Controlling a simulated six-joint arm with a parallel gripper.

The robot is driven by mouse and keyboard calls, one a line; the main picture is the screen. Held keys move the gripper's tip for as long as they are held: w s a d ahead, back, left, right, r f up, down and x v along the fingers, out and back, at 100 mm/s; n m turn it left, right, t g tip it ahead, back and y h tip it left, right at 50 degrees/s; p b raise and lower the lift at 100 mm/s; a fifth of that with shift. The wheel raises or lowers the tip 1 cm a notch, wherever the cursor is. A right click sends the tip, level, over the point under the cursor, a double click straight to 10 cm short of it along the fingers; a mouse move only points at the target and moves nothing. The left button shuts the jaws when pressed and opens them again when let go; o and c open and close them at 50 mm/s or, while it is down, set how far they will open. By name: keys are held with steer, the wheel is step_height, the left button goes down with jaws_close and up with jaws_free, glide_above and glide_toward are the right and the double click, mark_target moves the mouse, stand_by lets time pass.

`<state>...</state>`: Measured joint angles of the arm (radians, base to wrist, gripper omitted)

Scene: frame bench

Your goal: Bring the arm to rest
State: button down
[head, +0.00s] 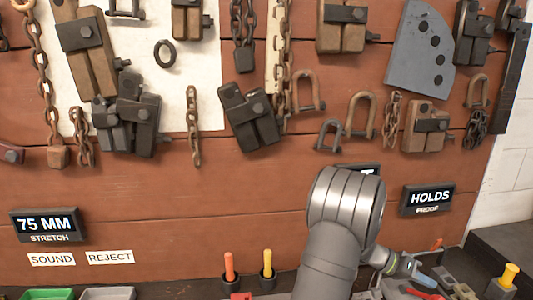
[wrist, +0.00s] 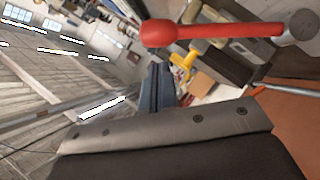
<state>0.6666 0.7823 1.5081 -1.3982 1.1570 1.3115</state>
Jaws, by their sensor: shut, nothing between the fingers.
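My gripper's blue-grey fingers (wrist: 157,88) show in the wrist view, together and with nothing held between them. In the head view my grey arm rises from the bottom edge, right of the middle, and bends over in front of the board. The gripper itself cannot be made out clearly there. Part of a sign on the board is hidden behind my arm.
A brown board (head: 150,190) carries chains, shackles and dark clamps. Two upright handles (head: 229,266) stand below. Tools clutter the lower right. A red-handled hammer (wrist: 215,29) appears close to the fingers in the wrist view.

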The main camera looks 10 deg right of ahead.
steer(key=shift+w+r, duration=0.2)
steer(key=shift+w, duration=0.05)
